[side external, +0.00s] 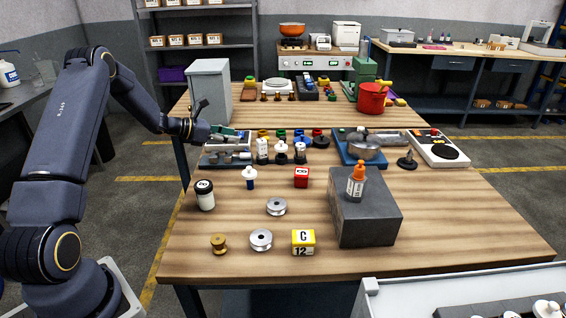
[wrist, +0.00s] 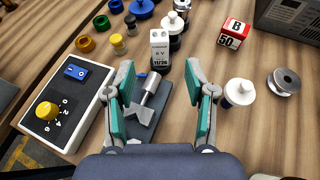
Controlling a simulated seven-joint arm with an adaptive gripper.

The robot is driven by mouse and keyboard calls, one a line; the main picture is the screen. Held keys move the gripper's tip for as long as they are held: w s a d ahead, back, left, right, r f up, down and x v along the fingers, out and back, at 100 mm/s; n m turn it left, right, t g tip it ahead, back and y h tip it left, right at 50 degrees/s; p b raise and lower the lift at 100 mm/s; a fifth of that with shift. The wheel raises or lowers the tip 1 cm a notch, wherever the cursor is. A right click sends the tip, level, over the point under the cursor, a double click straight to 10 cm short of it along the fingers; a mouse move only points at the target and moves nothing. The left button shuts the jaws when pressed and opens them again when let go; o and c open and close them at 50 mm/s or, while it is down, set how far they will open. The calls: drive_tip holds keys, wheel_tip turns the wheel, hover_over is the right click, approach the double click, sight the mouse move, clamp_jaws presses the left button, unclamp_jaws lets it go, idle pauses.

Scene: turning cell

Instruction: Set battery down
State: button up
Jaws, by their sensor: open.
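The battery, a small white block with two terminals on top, a dark lower part and printed lettering, stands upright on the table in the wrist view (wrist: 159,48). It also shows in the side view (side external: 262,151), at the right end of the dark plate. My gripper (wrist: 158,66) is open, its teal-padded fingers spread to either side with nothing held between them. The battery shows just beyond the fingertips; whether they touch it I cannot tell. In the side view my gripper (side external: 226,132) is over the plate, left of the battery.
Below the fingers lies a metal clamp-like part (wrist: 148,95) on the dark plate. A dial box (wrist: 65,105) stands left. Black-and-white pieces (wrist: 175,30) crowd behind the battery. A white-and-blue bottle (wrist: 240,92) and red cube (wrist: 235,34) stand right. Bare wood lies between them.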

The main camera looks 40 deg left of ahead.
drive_tip(key=s+d+r+m+g+h, duration=0.1)
drive_tip(key=s+d+r+m+g, duration=0.15)
drive_tip(key=d+r+m, duration=0.35)
drive_tip(key=s+d+r+m+g, duration=0.2)
drive_tip(key=s+d+m, duration=0.15)
drive_tip(key=d, duration=0.45)
drive_tip(key=s+d+r+m+g+h, duration=0.1)
drive_tip(key=s+d+r+m+g, duration=0.15)
drive_tip(key=d+r+m, duration=0.35)
drive_tip(key=s+d+m+y, duration=0.2)
drive_tip(key=s+m, duration=0.6)
drive_tip(key=s, duration=0.4)
drive_tip(key=s+d+r+m+y, duration=0.1)
drive_tip(key=s+d+m+y, duration=0.2)
drive_tip(key=s+m+y, duration=0.2)
drive_tip(key=s+m, duration=0.3)
drive_tip(key=s, duration=0.3)
drive_tip(key=shift+s+d+r, duration=0.3)
drive_tip(key=shift+s+d, duration=0.05)
